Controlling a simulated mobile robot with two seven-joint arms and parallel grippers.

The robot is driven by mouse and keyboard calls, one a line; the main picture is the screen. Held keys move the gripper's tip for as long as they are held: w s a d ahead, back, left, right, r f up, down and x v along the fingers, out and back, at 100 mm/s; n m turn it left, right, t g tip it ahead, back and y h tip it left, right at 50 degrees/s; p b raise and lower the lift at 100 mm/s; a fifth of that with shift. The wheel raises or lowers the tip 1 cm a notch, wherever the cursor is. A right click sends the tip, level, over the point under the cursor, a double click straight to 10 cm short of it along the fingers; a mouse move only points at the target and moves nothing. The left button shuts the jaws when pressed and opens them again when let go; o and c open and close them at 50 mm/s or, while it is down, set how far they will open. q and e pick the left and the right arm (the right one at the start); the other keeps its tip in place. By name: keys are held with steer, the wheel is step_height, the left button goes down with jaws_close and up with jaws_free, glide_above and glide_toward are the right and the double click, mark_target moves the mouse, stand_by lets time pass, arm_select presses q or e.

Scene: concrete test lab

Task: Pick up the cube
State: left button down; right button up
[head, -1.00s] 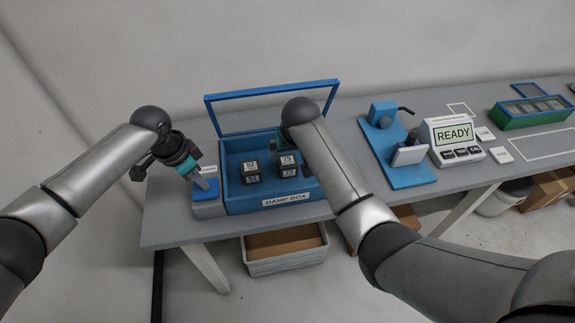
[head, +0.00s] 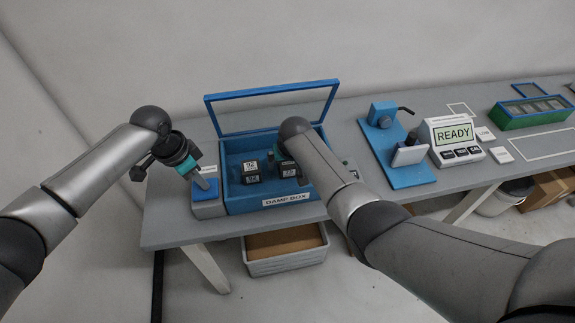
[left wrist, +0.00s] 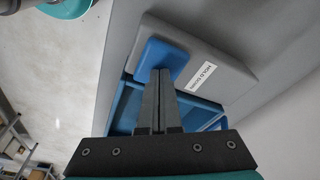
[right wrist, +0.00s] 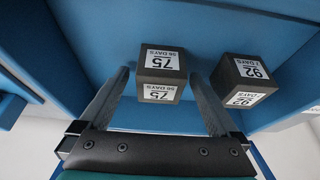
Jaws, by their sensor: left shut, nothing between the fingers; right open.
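Two dark cubes with white labels stand inside the blue damp box (head: 240,203). The cube labelled 92 (head: 250,171) is on the left in the head view; it also shows in the right wrist view (right wrist: 243,82). The cube labelled 75 (right wrist: 161,75) lies between the open fingers of my right gripper (right wrist: 168,95), with gaps on both sides; in the head view this cube (head: 289,170) is partly hidden by my right arm. My left gripper (left wrist: 162,95) is shut and empty above the blue pad (left wrist: 167,57) at the box's left.
The box's glazed lid (head: 272,109) stands open at the back. To the right are a blue stand (head: 400,172), a machine reading READY (head: 454,140) and a green tray (head: 535,112). A drawer crate (head: 287,259) sits below the table.

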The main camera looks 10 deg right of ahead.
steer(key=shift+w+f, duration=0.1)
steer(key=shift+f, duration=0.05)
steer(key=shift+c, duration=0.4)
jaws_close()
stand_by(0.5)
